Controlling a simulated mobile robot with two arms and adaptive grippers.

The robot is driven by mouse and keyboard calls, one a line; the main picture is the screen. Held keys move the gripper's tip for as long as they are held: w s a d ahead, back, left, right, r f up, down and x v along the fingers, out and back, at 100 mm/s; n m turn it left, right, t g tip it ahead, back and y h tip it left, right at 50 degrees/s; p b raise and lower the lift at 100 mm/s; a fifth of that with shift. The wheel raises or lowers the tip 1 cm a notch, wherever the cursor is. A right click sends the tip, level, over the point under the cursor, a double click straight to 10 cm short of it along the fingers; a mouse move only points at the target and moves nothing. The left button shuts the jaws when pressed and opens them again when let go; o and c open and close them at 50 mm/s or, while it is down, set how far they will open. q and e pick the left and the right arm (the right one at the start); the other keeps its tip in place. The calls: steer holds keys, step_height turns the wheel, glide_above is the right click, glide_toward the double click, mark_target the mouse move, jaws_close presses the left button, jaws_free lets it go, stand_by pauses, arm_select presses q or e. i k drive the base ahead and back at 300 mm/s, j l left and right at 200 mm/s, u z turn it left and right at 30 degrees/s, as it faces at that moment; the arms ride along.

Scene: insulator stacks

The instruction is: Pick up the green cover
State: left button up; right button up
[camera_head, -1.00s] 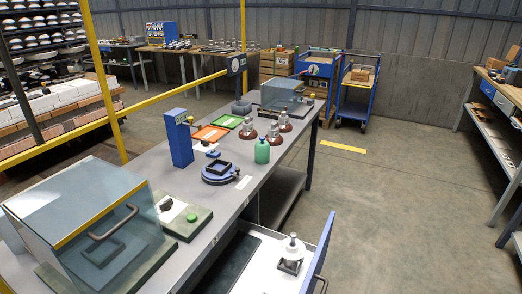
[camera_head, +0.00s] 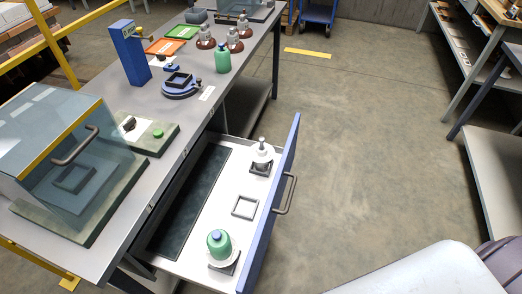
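One green cover (camera_head: 219,244) stands in the open drawer, over a white disc-like piece on a dark square base. The other green cover (camera_head: 222,61) stands upright on the grey workbench, near its right edge. The frames do not show which one the task names. Neither of my grippers is in view, and nothing holds either cover.
The blue-fronted drawer (camera_head: 271,206) is pulled out to the right. It also holds a white insulator (camera_head: 262,153) and an empty square frame (camera_head: 245,207). A glass-sided box (camera_head: 60,150) stands on the bench at left. The floor right of the drawer is clear.

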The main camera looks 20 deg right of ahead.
mark_target(223, 57)
steer(key=i+l+u, duration=0.1)
steer(key=l+u, duration=0.25)
steer(key=l, duration=0.5)
steer(key=l+u, duration=0.3)
steer(key=l, duration=0.55)
